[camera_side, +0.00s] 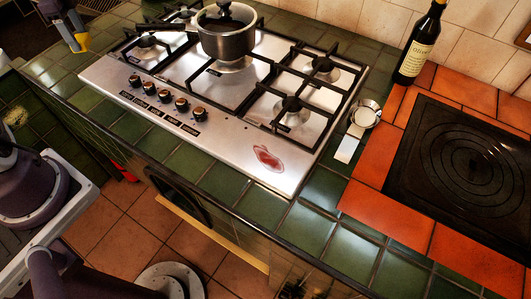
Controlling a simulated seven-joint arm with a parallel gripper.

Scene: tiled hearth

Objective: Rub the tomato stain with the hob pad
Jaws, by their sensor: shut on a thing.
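The tomato stain (267,158) is a red smear on the bare steel of the hob (228,146), near its front right corner. My gripper (74,38) is at the top left, over the green tiles left of the hob and far from the stain. It is shut on a small yellow block, which looks like the hob pad (81,43). The fingers hide part of the pad. I cannot tell whether the pad touches the tiles.
A steel pot (227,38) stands on a rear burner, its handle pointing left. Black grates and a row of knobs (164,96) flank the bare steel. A spoon rest (364,116), a dark bottle (421,45) and a black hotplate (465,165) are to the right.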

